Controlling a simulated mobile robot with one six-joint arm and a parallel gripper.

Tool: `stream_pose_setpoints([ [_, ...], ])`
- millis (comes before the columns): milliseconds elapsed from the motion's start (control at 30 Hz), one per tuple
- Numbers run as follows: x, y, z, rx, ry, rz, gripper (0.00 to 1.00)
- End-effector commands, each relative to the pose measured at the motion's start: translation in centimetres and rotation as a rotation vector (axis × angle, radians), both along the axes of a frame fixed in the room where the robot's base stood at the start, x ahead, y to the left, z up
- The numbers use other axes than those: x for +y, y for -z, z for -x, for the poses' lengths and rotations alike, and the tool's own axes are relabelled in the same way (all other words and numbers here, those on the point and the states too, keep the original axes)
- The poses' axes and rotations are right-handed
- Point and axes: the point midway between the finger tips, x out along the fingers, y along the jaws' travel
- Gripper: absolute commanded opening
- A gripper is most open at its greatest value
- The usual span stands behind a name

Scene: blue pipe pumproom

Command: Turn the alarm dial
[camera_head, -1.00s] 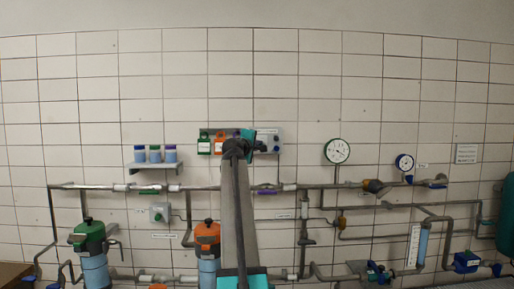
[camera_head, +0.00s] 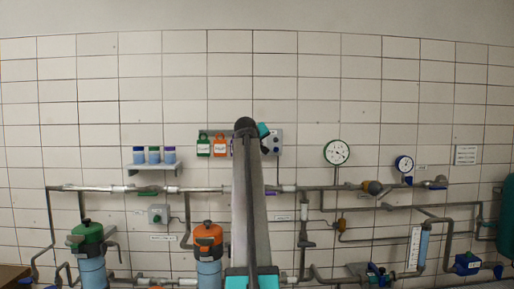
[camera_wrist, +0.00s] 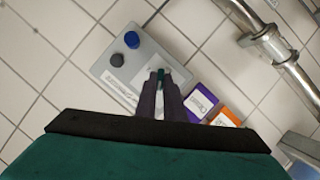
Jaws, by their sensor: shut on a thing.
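A grey control box (camera_wrist: 128,66) on the tiled wall fills the middle of the wrist view. It carries a blue knob (camera_wrist: 113,46), a dark knob (camera_wrist: 132,40) and a printed label. My gripper (camera_wrist: 158,76) is over the box's lower right part. Its fingers are shut on a small green dial (camera_wrist: 161,74), most of which they hide. Which control is the alarm dial is not readable. In the head view the box (camera_head: 275,139) shows partly behind my arm, and my fingertips are hidden there.
Purple (camera_wrist: 201,101) and orange (camera_wrist: 228,118) tags hang beside the box, with a green tag (camera_head: 204,146) further left. A metal pipe (camera_wrist: 270,45) runs close by in the wrist view. A shelf with bottles (camera_head: 154,167) is at left; gauges (camera_head: 337,152) are at right.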

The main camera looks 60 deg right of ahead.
Motion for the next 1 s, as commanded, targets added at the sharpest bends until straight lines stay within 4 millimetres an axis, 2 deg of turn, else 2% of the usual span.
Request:
stream_pose_setpoints([
  [600, -0.16, -0.41, 0.14, -0.054, 0.001, -0.029, 0.00],
  [633, -0.16, -0.41, 0.14, -0.054, 0.001, -0.029, 0.10],
  [733, -0.15, -0.35, 0.13, -0.053, 0.001, -0.030, 0.27],
  [1000, -0.06, -0.20, 0.05, -0.053, 0.000, -0.033, 0.27],
])
